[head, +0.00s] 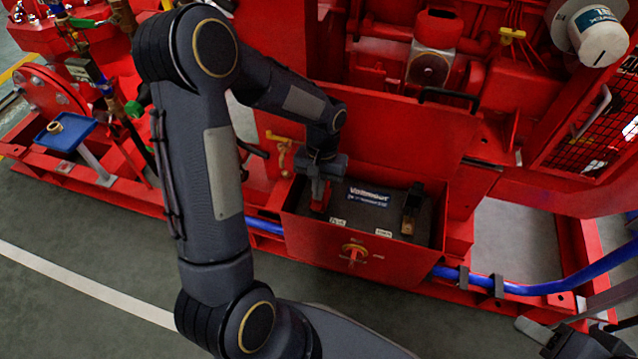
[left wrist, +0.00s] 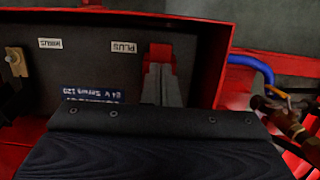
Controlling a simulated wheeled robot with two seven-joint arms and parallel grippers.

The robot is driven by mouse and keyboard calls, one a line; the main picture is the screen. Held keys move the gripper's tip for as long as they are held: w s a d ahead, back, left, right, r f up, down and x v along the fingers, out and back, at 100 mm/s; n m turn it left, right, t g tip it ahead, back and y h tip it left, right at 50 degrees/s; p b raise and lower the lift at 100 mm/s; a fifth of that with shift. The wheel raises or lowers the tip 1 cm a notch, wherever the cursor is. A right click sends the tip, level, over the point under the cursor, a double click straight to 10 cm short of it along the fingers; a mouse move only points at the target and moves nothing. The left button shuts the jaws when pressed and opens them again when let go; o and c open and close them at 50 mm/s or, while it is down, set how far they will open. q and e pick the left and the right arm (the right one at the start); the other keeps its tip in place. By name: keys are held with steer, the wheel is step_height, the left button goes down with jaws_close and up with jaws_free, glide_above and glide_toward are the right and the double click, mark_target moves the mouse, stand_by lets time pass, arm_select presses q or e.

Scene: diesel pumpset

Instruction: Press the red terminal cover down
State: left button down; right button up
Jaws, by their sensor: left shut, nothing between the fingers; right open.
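The red terminal cover (head: 320,200) is at the left end of the battery (head: 372,213), inside the open red box (head: 320,240). My left gripper (head: 319,182) is shut and empty, pointing down at the cover. In the left wrist view its fingers (left wrist: 160,88) reach up to the red cover (left wrist: 160,50), near the PLUS label (left wrist: 125,47). They overlap it; I cannot tell if they touch, or how far down the cover is. My right gripper (head: 548,338) is open at the lower right, far from the battery.
A black terminal cover (head: 413,200) stands up at the battery's right end, above a brass terminal (head: 407,224). The box's raised lid (head: 375,140) stands behind. A yellow-handled valve (head: 284,145) is left of the box. A blue hose (head: 540,288) runs along the right.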

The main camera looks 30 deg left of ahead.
arm_select(q)
steer(key=shift+s+d+f+t+b, duration=0.1)
steer(key=shift+s+f+t+b, duration=0.35)
steer(key=shift+b, duration=0.3)
steer(key=shift+s+d+t, duration=0.1)
steer(key=shift+s+t, duration=0.1)
steer(key=shift+t, duration=0.05)
steer(key=shift+s+f, duration=0.2)
